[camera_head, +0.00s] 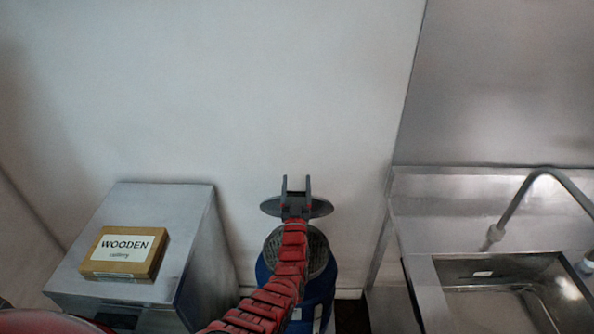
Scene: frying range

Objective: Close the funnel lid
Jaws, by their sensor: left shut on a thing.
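The funnel lid (321,207) is a dark grey disc, seen as a thin ellipse, raised at the back of the funnel. The funnel (319,252) shows a round grey mesh and sits on top of a blue drum (325,289). My left gripper (296,184) is at the lid, its two dark fingers pointing away and straddling the lid's middle. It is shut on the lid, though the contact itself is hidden. My red left arm passes over the funnel and covers part of its mesh. My right gripper is not in view.
A metal cabinet (195,222) stands at left with a box labelled WOODEN cutlery (125,254) on top. A steel sink (500,300) with a curved tap (515,205) is at right. A white wall is behind the drum.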

